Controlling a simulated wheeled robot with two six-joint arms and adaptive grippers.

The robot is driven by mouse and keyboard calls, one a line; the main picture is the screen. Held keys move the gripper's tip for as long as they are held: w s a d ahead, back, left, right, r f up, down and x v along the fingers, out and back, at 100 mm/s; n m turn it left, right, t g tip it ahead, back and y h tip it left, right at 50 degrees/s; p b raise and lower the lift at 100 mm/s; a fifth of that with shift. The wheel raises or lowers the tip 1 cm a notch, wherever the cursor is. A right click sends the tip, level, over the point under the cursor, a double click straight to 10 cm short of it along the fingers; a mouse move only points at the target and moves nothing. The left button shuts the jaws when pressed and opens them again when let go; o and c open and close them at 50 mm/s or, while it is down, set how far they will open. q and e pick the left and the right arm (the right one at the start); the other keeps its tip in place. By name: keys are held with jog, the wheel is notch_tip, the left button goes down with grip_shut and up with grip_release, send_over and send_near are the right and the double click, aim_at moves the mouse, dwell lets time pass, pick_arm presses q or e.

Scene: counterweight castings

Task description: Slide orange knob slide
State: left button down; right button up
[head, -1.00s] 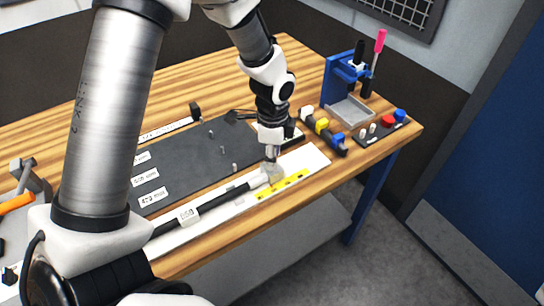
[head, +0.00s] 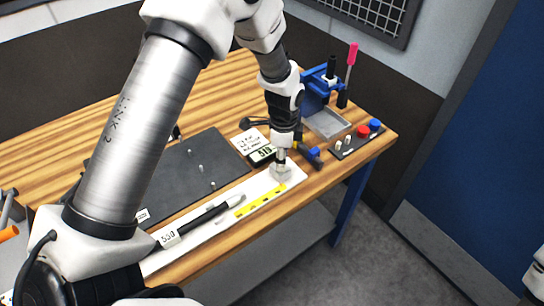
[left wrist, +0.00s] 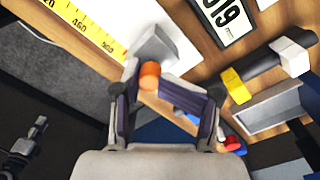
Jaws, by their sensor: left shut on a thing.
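The orange knob (left wrist: 150,75) shows between the fingers of my left gripper (left wrist: 165,82) in the left wrist view. The gripper is shut on it. A pale grey slide block (left wrist: 156,47) lies just beyond the knob. In the head view my left gripper (head: 281,158) reaches down to the slide block (head: 280,172) near the right end of the white track (head: 293,172). The knob is hidden there. A yellow scale (head: 260,201) runs along the track's front, and also shows in the left wrist view (left wrist: 85,26). My right gripper is not visible.
A digital display (head: 262,154) stands behind the track. A dark plate (head: 190,180) is behind left. A blue press (head: 318,92) and a button box (head: 357,140) are at right.

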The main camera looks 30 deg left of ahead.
pick_arm(q)
jog(key=shift+s+f, duration=0.2)
jog(key=shift+s, duration=0.1)
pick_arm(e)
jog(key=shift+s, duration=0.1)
pick_arm(q)
jog(key=c, duration=1)
grip_release()
jog(key=shift+d+r, duration=0.25)
jog(key=shift+d, duration=0.15)
jog(key=shift+a, duration=0.1)
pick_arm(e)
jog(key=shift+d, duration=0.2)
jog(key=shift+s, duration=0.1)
pick_arm(q)
notch_tip(320, 180, up, 12)
